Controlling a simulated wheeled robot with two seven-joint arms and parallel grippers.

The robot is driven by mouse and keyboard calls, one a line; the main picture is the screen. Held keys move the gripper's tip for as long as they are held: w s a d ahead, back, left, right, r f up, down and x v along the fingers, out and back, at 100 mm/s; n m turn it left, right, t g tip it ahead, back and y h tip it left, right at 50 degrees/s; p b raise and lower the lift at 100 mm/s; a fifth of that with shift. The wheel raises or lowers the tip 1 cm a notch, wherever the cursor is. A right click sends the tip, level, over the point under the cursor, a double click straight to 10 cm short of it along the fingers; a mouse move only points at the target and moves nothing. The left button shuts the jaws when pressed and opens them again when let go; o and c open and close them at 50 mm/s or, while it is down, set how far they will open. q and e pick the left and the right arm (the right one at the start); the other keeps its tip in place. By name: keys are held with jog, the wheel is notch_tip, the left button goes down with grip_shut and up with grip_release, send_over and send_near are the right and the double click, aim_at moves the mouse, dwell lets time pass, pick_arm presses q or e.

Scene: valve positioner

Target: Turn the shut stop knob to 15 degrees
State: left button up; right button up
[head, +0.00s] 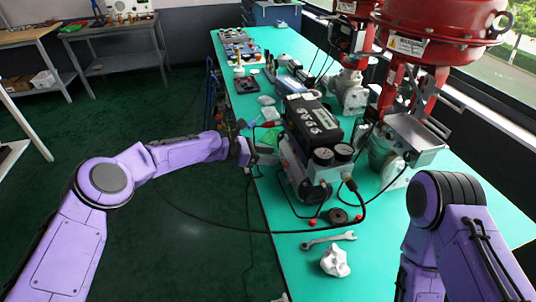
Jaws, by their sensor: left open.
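The valve positioner (314,125) is a black and grey unit with a row of light round marks on its top face, standing on the green bench. I cannot tell which part is the shut stop knob at this size. My left gripper (249,151) is small and dark in view, at the bench's left edge, to the left of the positioner and apart from it. It is open and appears empty. My right arm (440,225) comes in at the lower right, but its gripper is out of view.
The green bench (375,250) bears a wrench (328,240), a white lumpy object (335,262) and a dark round part (338,215) nearer me. A red valve actuator (435,35) stands behind at the right. Black cables loop around the positioner. Open floor lies left of the bench.

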pick_arm(q)
grip_shut()
jog(key=m+b, duration=0.1)
jog(key=m+t+b, duration=0.1)
jog(key=b, duration=0.1)
jog(key=shift+s+f+t+y, duration=0.15)
jog(key=shift+f+t+y, duration=0.15)
jog(key=m+t+b, duration=0.1)
jog(key=b, duration=0.2)
jog(key=shift+s+d+f+m, duration=0.1)
jog(key=shift+s+m, duration=0.05)
jog(key=shift+m, duration=0.25)
jog(key=shift+m+t+b, duration=0.4)
jog(key=shift+m+b, duration=0.1)
jog(key=shift+b, duration=0.75)
jog(key=shift+r, duration=0.2)
